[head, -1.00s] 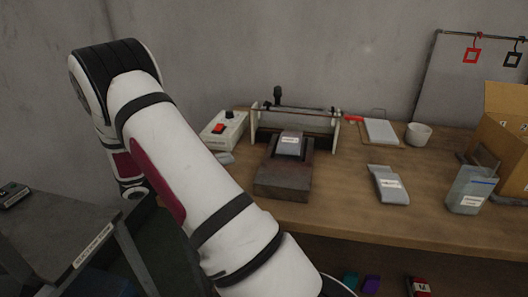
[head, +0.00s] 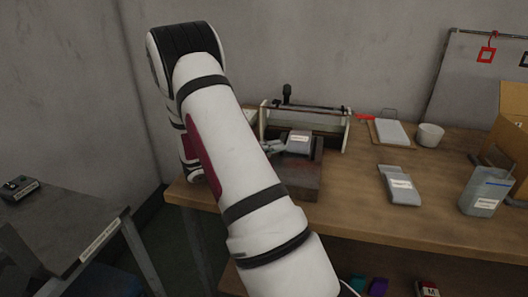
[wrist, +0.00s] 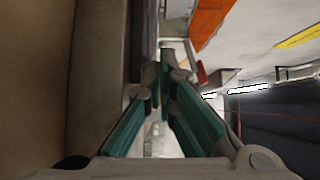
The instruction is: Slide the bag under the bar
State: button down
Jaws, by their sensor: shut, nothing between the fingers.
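A grey bag (head: 299,147) with a white label lies on the dark brown block (head: 305,185) in front of the bench-top sealer. The sealer's bar (head: 318,109) runs across between two pale end plates, behind and above the bag. My gripper (head: 284,145) is at the bag's left side, low and close to it; whether it touches is unclear. In the wrist view my gripper's teal fingers (wrist: 163,80) are together at the tips with nothing between them. My arm hides the left front of the block. I cannot pick out the bag clearly in the wrist view.
Another grey labelled bag (head: 400,186) lies on the wooden bench (head: 350,190) to the right. A dark side table (head: 55,223) is at left.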

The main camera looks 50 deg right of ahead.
jog(key=shift+s+d, duration=0.15)
jog(key=shift+d, duration=0.1)
jog(key=shift+s+d+r+p, duration=0.1)
jog(key=shift+s+d+p, duration=0.35)
jog(key=shift+p, duration=0.5)
jog(key=shift+w+d, duration=0.1)
jog(key=shift+d, duration=0.05)
